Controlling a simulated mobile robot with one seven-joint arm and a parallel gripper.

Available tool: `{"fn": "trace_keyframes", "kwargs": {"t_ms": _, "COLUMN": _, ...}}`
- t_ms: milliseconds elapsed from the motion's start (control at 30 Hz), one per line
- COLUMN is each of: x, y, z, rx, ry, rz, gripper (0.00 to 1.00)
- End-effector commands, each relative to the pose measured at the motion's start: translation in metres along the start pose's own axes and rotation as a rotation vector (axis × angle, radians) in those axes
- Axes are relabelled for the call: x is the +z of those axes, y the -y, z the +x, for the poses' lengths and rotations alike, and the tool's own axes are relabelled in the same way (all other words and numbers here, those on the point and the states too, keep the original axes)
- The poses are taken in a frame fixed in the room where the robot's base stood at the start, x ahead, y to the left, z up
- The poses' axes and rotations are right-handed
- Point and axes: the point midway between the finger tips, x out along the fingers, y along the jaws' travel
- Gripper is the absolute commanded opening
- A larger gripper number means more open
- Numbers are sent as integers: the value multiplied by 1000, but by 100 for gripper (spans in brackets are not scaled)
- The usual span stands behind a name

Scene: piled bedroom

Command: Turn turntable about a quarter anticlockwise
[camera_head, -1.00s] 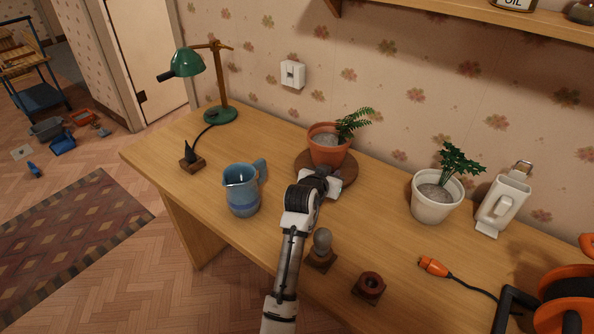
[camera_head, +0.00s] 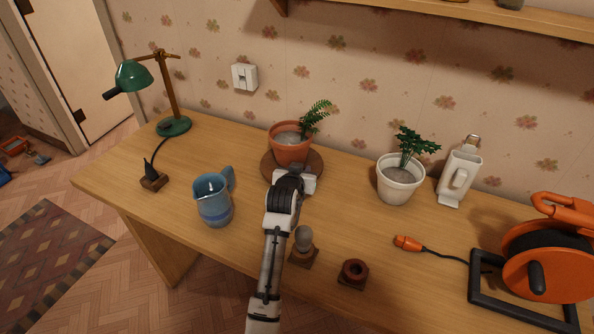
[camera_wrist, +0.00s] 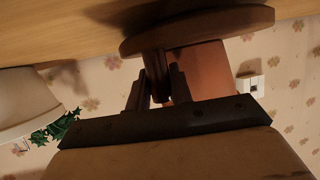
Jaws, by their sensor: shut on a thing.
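The turntable (camera_head: 269,171) is a round dark wooden disc on the desk. A terracotta pot (camera_head: 290,151) with a green fern (camera_head: 315,118) stands on it. My gripper (camera_head: 304,180) reaches in from the front and is at the turntable's near right edge. In the wrist view, which is upside down, the turntable (camera_wrist: 197,28) shows with an upright wooden peg (camera_wrist: 156,62) near its rim. My gripper (camera_wrist: 157,88) is shut on this peg, beside the pot (camera_wrist: 203,68). My wrist hides part of the disc's near edge in the head view.
A blue jug (camera_head: 214,200) stands to the left, and a green lamp (camera_head: 135,76) is farther left. A white potted plant (camera_head: 399,184) and a white canister (camera_head: 459,177) stand to the right. Small stands (camera_head: 303,249) are near the front, and an orange cable reel (camera_head: 545,258) is at right.

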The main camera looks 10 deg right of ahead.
Motion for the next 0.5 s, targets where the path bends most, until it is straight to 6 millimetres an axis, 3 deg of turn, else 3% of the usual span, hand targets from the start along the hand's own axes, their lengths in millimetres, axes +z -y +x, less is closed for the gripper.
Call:
{"fn": "trace_keyframes", "kwargs": {"t_ms": 133, "x": -1, "y": -4, "z": 0, "rx": 7, "ry": -2, "rz": 2, "gripper": 0}}
{"fn": "trace_keyframes", "kwargs": {"t_ms": 167, "x": -1, "y": -4, "z": 0, "rx": 7, "ry": -2, "rz": 2, "gripper": 23}}
{"fn": "trace_keyframes", "kwargs": {"t_ms": 300, "x": -1, "y": -3, "z": 0, "rx": 5, "ry": -1, "rz": 1, "gripper": 41}}
{"fn": "trace_keyframes", "kwargs": {"t_ms": 500, "x": 0, "y": -1, "z": 0, "rx": 3, "ry": 0, "rz": 1, "gripper": 43}}
